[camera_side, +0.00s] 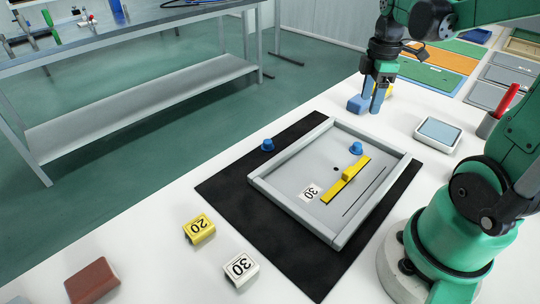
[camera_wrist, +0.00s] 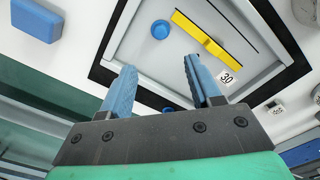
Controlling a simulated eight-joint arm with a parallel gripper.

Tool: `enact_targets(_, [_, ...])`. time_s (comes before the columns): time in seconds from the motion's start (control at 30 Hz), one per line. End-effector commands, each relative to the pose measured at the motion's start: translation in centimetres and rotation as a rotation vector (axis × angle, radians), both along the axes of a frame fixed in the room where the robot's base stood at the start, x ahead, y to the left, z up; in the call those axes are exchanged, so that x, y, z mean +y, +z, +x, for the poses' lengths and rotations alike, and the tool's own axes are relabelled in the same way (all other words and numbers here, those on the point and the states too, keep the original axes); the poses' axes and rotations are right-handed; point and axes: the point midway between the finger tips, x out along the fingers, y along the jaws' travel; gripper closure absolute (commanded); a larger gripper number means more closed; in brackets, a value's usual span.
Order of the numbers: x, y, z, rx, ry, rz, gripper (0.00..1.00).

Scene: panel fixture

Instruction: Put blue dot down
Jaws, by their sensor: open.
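Two blue round pieces are in view. One blue piece (camera_side: 356,148) sits on the grey panel (camera_side: 315,172), near the yellow bar (camera_side: 346,180); it also shows in the wrist view (camera_wrist: 160,30). The other blue piece (camera_side: 267,145) is on the black mat (camera_side: 232,191), just outside the panel frame; in the wrist view a blue bit (camera_wrist: 168,110) shows low between my fingers. My gripper (camera_side: 376,103) is beyond the panel's far edge, above the table, beside a blue block (camera_side: 357,104). Its fingers (camera_wrist: 160,67) are apart and hold nothing.
A device with a pale screen (camera_side: 438,134) and a red-handled tool (camera_side: 505,101) stand at right.

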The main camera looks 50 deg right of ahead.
Motion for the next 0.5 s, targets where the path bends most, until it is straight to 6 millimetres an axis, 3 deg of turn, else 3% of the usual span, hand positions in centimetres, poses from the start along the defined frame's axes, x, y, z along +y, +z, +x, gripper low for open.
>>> enact_targets(0.13, [0.4, 0.8, 0.1, -0.009, -0.010, -0.006, 0.43])
enact_targets(0.23, [2.2, 1.1, 0.9, -0.062, -0.079, -0.034, 0.43])
enact_targets(0.37, [6.9, 1.3, 2.4, -0.224, -0.266, -0.054, 0.43])
enact_targets(0.5, [12.1, 1.4, 3.2, -0.421, -0.495, 0.030, 0.43])
